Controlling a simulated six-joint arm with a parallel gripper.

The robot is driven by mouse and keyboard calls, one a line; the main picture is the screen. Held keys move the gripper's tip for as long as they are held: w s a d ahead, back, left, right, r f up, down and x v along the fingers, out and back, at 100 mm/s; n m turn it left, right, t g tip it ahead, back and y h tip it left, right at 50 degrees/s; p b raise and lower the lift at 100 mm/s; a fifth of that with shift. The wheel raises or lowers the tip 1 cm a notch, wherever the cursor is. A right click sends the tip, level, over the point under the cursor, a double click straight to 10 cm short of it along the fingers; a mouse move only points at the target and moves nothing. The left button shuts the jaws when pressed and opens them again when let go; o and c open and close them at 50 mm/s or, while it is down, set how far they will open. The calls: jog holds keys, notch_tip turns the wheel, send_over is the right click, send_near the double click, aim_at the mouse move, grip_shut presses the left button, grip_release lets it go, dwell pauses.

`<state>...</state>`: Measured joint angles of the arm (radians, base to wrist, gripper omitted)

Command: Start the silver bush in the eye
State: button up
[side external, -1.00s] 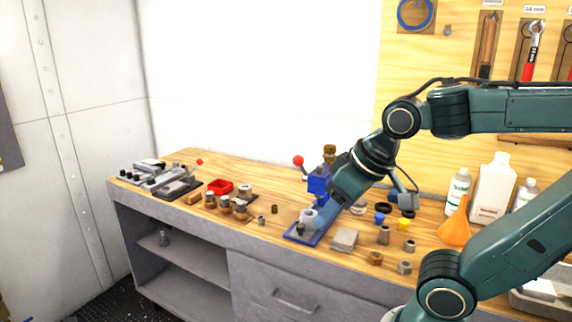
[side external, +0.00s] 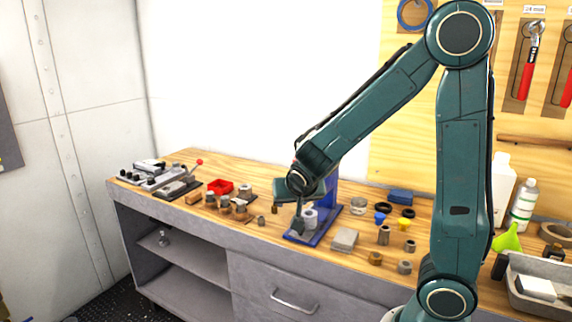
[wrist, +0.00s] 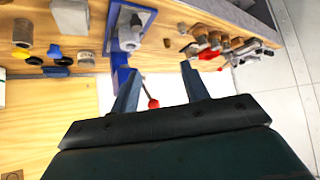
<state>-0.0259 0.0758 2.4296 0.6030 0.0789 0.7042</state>
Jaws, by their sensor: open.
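A blue press (side external: 327,225) stands on the bench, partly hidden behind my wrist. A grey-silver ring-like part, seemingly the eye (side external: 310,216), sits on its base; it also shows in the wrist view (wrist: 128,38). Silver bushes (side external: 384,235) and (side external: 405,267) stand right of the press; which one is the task's I cannot tell. Whether anything sits in the eye is unclear.
A red-knobbed lever (wrist: 153,103) lies close by the fingers. A grey block (side external: 344,240) is right of the press. The bench's front edge is near.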

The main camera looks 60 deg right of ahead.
jog(key=w+d+f+t+h, duration=0.1)
jog(key=w+d+f+h, duration=0.2)
jog(key=w+d+f, duration=0.15)
jog(key=n+t, duration=0.1)
jog(key=t, duration=0.2)
send_near(262, 218)
jog(key=v, duration=0.3)
jog(key=shift+d, duration=0.1)
jog(key=shift+x, duration=4.3)
jog(key=shift+w, duration=0.15)
jog(key=shift+x, duration=2.5)
jog(key=shift+f, duration=0.1)
grip_shut()
